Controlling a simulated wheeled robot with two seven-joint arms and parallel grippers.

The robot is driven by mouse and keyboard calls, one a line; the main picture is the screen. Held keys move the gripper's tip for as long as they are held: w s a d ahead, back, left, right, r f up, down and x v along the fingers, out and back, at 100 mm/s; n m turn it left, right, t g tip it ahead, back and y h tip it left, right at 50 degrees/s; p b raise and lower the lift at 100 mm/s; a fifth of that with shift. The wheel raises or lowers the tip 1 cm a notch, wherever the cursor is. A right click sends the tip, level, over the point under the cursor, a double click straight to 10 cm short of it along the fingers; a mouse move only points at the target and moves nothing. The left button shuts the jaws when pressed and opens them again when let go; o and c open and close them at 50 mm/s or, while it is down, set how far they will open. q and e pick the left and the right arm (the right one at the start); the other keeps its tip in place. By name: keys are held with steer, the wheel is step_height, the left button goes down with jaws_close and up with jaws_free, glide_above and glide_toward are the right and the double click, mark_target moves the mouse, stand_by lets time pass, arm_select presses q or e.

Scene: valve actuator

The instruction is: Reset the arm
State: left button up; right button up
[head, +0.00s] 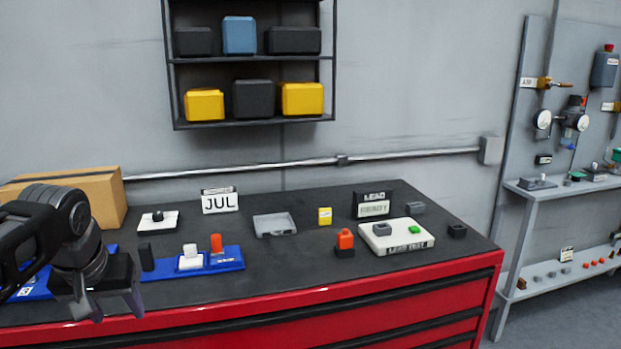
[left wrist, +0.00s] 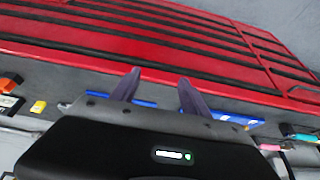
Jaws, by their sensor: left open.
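My left gripper (head: 100,305) is at the front left of the workbench in the head view, its fingers pointing down near the front edge. It is open and empty. In the left wrist view its two fingers (left wrist: 158,90) stand apart with nothing between them. My right gripper is not in view. The workbench (head: 290,275) has a dark top and red drawers. A blue tray (head: 222,260) holds a dark, a white and an orange upright piece. A white leak test unit (head: 397,236) with a green button stands at the right of the bench.
A cardboard box (head: 95,190) stands at the back left. A JUL sign (head: 220,201), a grey tray (head: 275,225), a yellow block (head: 325,216) and an orange-topped piece (head: 345,242) stand on the bench. A wall shelf (head: 250,60) holds bins. A grey rack (head: 545,195) is at the right.

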arm_select(q)
steer(key=w+d+f+m+t+h, duration=0.1)
steer(key=w+d+f+t, duration=0.15)
steer(key=w, duration=0.25)
steer(key=w+d+f+m+t+h, duration=0.1)
steer(key=w+d+f, duration=0.15)
steer(key=w, duration=0.25)
steer(key=d+f+h, duration=0.1)
steer(key=d+f, duration=0.3)
steer(key=f, duration=0.4)
steer(key=d+f+g+h, duration=0.1)
steer(key=d+f, duration=0.4)
steer(key=f, duration=0.3)
steer(key=d+f+h, duration=0.1)
steer(key=d+f, duration=0.3)
steer(key=f, duration=0.5)
steer(key=s+d+f+g, duration=0.2)
steer(key=s+d+f, duration=0.1)
steer(key=s+f, duration=0.4)
steer(key=s+d+f+g, duration=0.2)
steer(key=s+d+f, duration=0.2)
steer(key=s+f, duration=0.3)
steer(key=s+d+f+g, duration=0.2)
steer(key=s+f, duration=0.5)
steer(key=s, duration=0.6)
steer(key=shift+s+d+f+h, duration=0.3)
steer(key=shift+s+d+h, duration=0.1)
steer(key=shift+d, duration=0.45)
